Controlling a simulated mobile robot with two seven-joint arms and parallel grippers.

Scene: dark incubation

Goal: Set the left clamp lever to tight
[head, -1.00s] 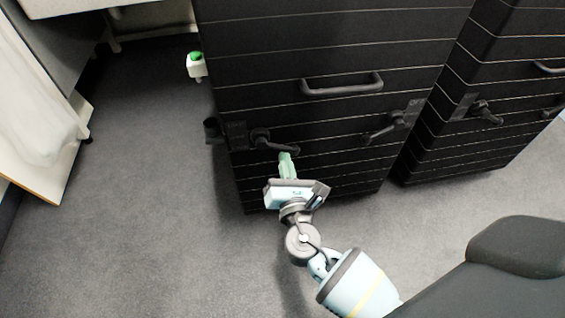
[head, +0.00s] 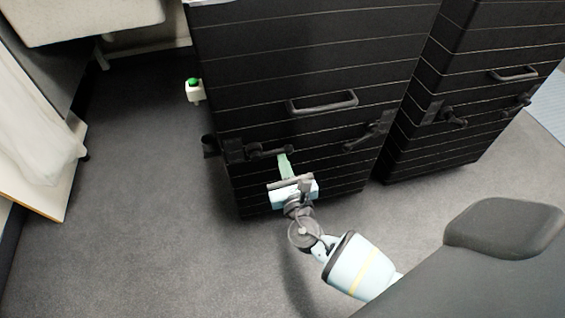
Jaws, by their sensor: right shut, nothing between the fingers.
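The left clamp lever (head: 270,151) is a dark lever low on the left side of the front black cabinet (head: 320,65). It lies close to level, its free end pointing right. My right gripper (head: 283,157) has its pale green fingers shut with nothing between them. The fingertips are just under the lever's free end and seem to touch it; a small gap cannot be ruled out. The right clamp lever (head: 362,138) on the same cabinet slopes down to the left. My left gripper is out of view.
A dark handle (head: 323,103) sits above the levers. A second black cabinet (head: 470,80) with its own levers stands to the right. A white box with a green button (head: 194,90) is at the left edge. Grey floor (head: 140,220) is clear at left.

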